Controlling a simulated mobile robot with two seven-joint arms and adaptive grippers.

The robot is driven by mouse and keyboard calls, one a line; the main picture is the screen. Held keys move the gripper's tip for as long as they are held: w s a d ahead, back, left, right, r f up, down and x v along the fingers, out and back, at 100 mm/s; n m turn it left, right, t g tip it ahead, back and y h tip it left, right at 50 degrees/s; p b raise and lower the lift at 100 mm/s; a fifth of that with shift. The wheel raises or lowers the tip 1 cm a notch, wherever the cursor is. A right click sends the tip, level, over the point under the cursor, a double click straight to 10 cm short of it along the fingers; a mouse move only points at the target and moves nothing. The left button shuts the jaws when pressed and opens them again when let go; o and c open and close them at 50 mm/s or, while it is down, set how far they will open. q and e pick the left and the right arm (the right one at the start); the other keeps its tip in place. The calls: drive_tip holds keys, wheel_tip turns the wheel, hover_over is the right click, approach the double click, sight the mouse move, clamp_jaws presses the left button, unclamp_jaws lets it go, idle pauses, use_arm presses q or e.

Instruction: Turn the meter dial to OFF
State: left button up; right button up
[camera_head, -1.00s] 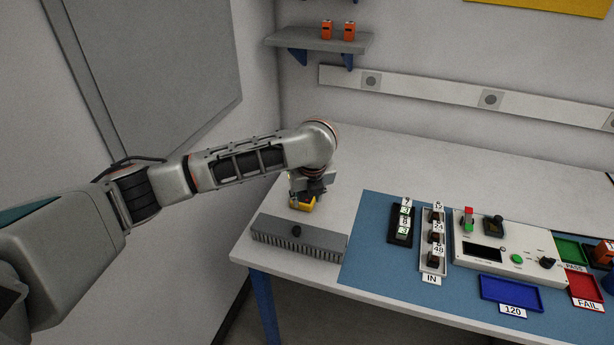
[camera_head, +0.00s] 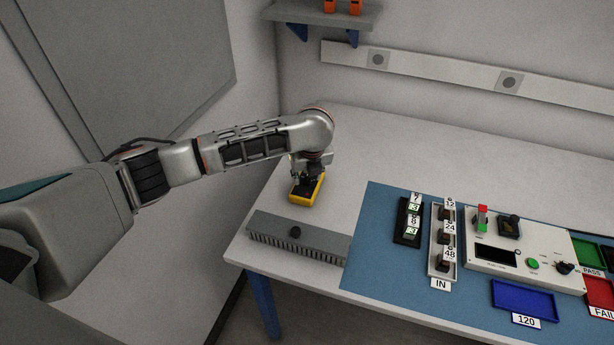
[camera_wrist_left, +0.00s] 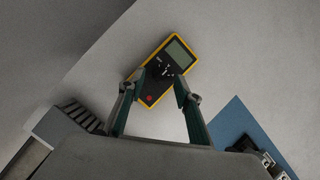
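The meter (camera_head: 301,200) is a yellow-rimmed black handheld unit lying on the light table top, left of the blue mat. In the left wrist view the meter (camera_wrist_left: 176,53) lies at an angle, with a grey screen at its upper end, a dark round dial (camera_wrist_left: 163,71) with white marks around it and a red spot lower down. The dial's exact setting is too small to read. My left gripper (camera_wrist_left: 155,88) is open and empty, pointing down over the meter, its fingertips on either side of the dial area. I cannot tell if they touch. My right gripper is out of view.
A grey ribbed block with a black knob (camera_head: 296,233) sits just in front of the meter, near the table edge. On the blue mat (camera_head: 375,255) stand a white test panel (camera_head: 520,259), racks and trays. The table behind the meter is clear.

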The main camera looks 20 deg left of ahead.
use_arm(q)
drive_tip(key=shift+w+a+f, duration=0.15)
drive_tip(key=shift+w+f, duration=0.1)
drive_tip(key=shift+f, duration=0.4)
clamp_jaws()
drive_tip(key=n, duration=0.1)
drive_tip(key=n+y, duration=0.1)
drive_tip(key=n, duration=0.1)
drive_tip(key=n+g, duration=0.1)
drive_tip(key=shift+w+d+n+y, duration=0.1)
drive_tip(key=shift+d+n+y, duration=0.2)
drive_tip(key=shift+n, duration=0.1)
drive_tip(key=shift+w+n+g+y, duration=0.15)
drive_tip(key=shift+n+g, duration=0.25)
drive_tip(key=shift+n, duration=0.6)
drive_tip(key=shift+n+g+y, duration=0.25)
drive_tip(key=shift+n+g, duration=0.15)
drive_tip(key=shift+n, duration=0.6)
unclamp_jaws()
